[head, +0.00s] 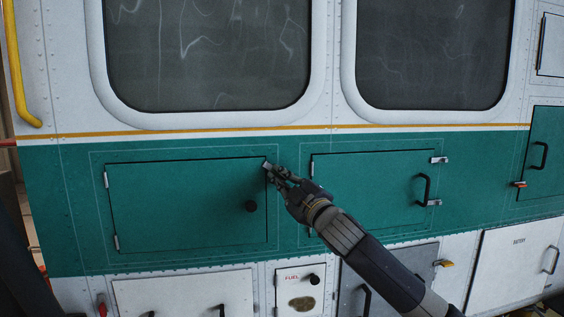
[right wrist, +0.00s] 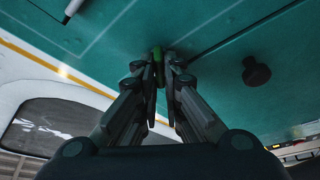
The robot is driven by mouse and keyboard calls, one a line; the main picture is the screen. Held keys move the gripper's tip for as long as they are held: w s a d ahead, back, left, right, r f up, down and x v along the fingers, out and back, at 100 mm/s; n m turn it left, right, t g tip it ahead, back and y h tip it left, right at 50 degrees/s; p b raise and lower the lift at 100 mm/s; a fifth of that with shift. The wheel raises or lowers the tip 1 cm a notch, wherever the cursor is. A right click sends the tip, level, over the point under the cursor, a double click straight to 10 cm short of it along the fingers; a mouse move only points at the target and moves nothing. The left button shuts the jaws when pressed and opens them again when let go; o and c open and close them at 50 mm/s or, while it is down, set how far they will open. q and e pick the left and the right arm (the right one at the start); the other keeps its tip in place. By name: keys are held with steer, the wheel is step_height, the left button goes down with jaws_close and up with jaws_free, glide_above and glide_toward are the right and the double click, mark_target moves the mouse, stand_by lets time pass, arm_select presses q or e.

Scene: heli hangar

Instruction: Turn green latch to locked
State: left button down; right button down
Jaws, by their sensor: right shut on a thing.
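A green panel door (head: 185,205) with a round black knob (head: 251,206) is closed in the helicopter's side. A small latch (head: 267,165) sits at the door's upper right corner, partly hidden by my right gripper (head: 275,172). In the right wrist view, a bright green piece of the latch (right wrist: 158,66) shows between the fingertips of my right gripper (right wrist: 165,68), which is shut on it. The fingers hide most of the latch, so I cannot tell its exact angle. The black knob also shows in the right wrist view (right wrist: 256,72). My left gripper is not in view.
A second green door (head: 370,190) with a black handle (head: 424,189) and silver latches is to the right, partly behind my right arm. White lower panels include a fuel door (head: 300,288) and a battery door (head: 515,268). A yellow grab rail (head: 18,85) is at the left.

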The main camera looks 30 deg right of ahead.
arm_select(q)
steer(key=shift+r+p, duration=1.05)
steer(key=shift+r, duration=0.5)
arm_select(e)
steer(key=shift+n+g+y, duration=0.3)
steer(key=shift+n+g, duration=0.4)
steer(key=shift+n, duration=1.2)
steer(key=shift+n+g+y, duration=0.3)
steer(key=shift+n+g, duration=0.4)
steer(key=shift+n, duration=1.2)
steer(key=c, duration=1.7)
jaws_free()
steer(key=shift+s+d+r, duration=0.1)
steer(key=shift+s+d, duration=0.15)
steer(key=shift+s, duration=1.75)
steer(key=shift+s+d+f, duration=0.1)
steer(key=shift+s+d, duration=0.2)
steer(key=shift+s, duration=1.65)
steer(key=shift+s+d+r, duration=0.1)
steer(key=shift+s+d, duration=0.15)
steer(key=shift+s, duration=1.75)
